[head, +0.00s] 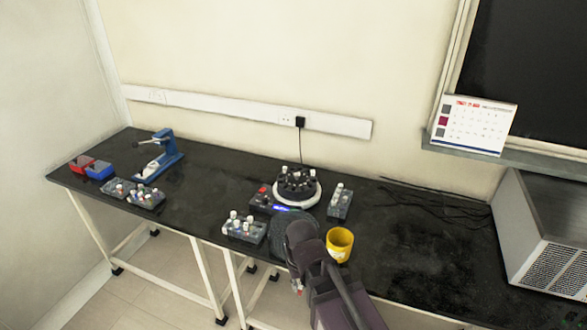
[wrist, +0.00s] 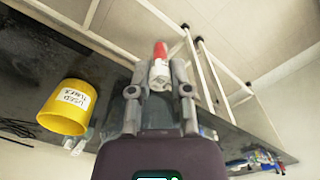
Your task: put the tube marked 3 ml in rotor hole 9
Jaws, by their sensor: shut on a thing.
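My gripper (wrist: 160,80) is shut on a small tube (wrist: 160,68) with a white label and a red end. The label's marking is too small to read. In the head view my gripper (head: 298,282) hangs at the front edge of the bench, and only a red bit of the tube shows there. The dark rotor (head: 297,180) sits in a round white-rimmed device on the bench, behind my gripper and apart from it. It holds several white-capped tubes. Its hole numbers cannot be read.
Tube racks stand left (head: 245,229) and right (head: 340,201) of the device, with others at far left (head: 147,198). A yellow cup (head: 339,244) with a label (wrist: 66,107) stands close to my arm. A blue tool (head: 160,158) stands at the left. Cables (head: 435,205) lie on the right.

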